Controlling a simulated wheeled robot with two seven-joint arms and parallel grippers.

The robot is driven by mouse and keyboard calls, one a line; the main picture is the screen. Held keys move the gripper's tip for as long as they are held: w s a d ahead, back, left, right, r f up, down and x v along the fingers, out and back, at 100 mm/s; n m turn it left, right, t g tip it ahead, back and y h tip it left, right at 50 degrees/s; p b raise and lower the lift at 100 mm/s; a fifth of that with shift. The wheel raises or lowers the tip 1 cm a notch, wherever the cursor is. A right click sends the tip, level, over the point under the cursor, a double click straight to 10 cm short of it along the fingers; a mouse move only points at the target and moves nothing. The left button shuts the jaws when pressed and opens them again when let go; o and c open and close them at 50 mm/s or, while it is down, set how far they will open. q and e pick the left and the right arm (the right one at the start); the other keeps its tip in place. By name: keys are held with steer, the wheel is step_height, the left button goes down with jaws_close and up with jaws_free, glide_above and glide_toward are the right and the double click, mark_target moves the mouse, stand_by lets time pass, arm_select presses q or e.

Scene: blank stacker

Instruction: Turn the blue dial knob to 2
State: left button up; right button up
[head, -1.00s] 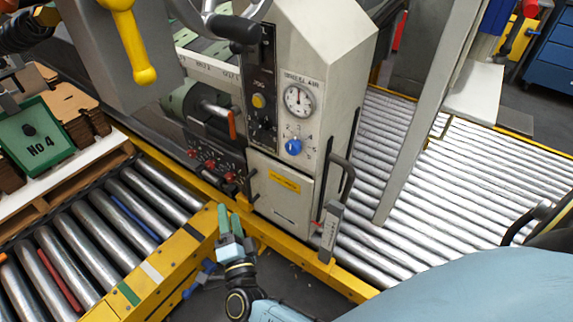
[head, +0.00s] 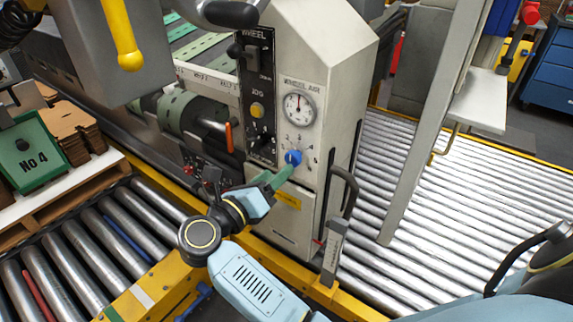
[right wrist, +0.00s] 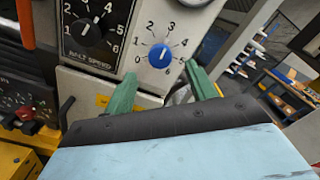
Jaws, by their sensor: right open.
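The blue dial knob (head: 293,157) sits on the cream panel below the wheel air gauge. In the right wrist view the knob (right wrist: 160,56) is ringed by numbers from 0 to 6; I cannot clearly read where its pointer mark stands. My right gripper (head: 280,176) is just below and in front of the knob in the head view. In the right wrist view its two green fingers are spread, with the knob centred beyond the gap between them. The gripper is open and empty, and I see no contact with the knob. My left gripper is not in view.
The black belt speed dial (right wrist: 90,30) is left of the knob. The pressure gauge (head: 299,107) is above it. A dark curved handle (head: 347,190) juts out at the panel's lower right. A yellow rail (head: 270,260) runs along the base; rollers lie on both sides.

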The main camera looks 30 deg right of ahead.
mark_target(290, 161)
steer(key=x, duration=0.5)
steer(key=shift+d, duration=0.15)
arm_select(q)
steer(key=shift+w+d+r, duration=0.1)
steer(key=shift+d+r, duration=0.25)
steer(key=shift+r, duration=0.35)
arm_select(e)
steer(key=shift+w, duration=0.1)
steer(key=c, duration=1)
